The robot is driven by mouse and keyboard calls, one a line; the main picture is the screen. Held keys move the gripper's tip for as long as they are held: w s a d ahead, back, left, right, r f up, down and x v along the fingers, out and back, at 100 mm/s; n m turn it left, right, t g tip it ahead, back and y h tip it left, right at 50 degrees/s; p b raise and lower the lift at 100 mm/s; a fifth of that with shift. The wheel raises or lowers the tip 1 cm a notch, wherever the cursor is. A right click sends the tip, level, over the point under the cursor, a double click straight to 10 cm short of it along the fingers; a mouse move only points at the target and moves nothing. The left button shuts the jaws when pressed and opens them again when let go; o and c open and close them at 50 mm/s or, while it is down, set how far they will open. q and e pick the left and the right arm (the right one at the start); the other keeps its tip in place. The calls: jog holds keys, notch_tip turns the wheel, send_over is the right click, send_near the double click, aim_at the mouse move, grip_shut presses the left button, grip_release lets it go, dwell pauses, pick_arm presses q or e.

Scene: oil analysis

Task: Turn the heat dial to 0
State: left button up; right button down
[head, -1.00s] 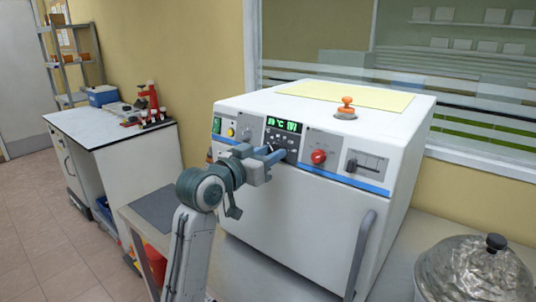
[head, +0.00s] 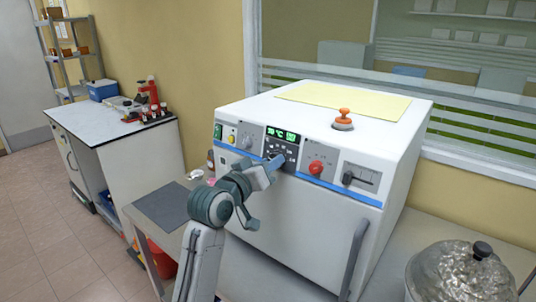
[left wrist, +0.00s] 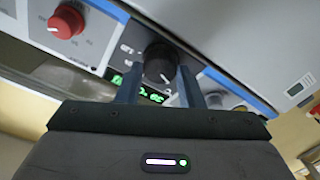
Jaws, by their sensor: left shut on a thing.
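The white oven-like machine (head: 310,210) stands on the bench with a row of controls on its upper front. The black dial (left wrist: 160,63) sits in the dark panel beside a green lit display (head: 282,134). My left gripper (head: 274,163) reaches the panel from the lower left. In the left wrist view its two blue-grey fingers (left wrist: 158,82) are shut on the dial, one on each side. The dial is mostly hidden behind the gripper in the head view. The display shows a °C reading, too small to read surely. My right gripper is not in view.
A red knob (head: 317,167) is just right of the panel, with a slider (head: 350,179) beyond it. An orange-topped knob (head: 343,119) and a yellow sheet (head: 345,99) are on top. A metal domed vessel (head: 461,274) stands at the lower right.

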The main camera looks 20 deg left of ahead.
pick_arm(q)
jog(key=shift+n+p, duration=0.55)
jog(key=shift+n, duration=0.25)
jog(key=o, duration=1)
jog(key=shift+c, duration=0.2)
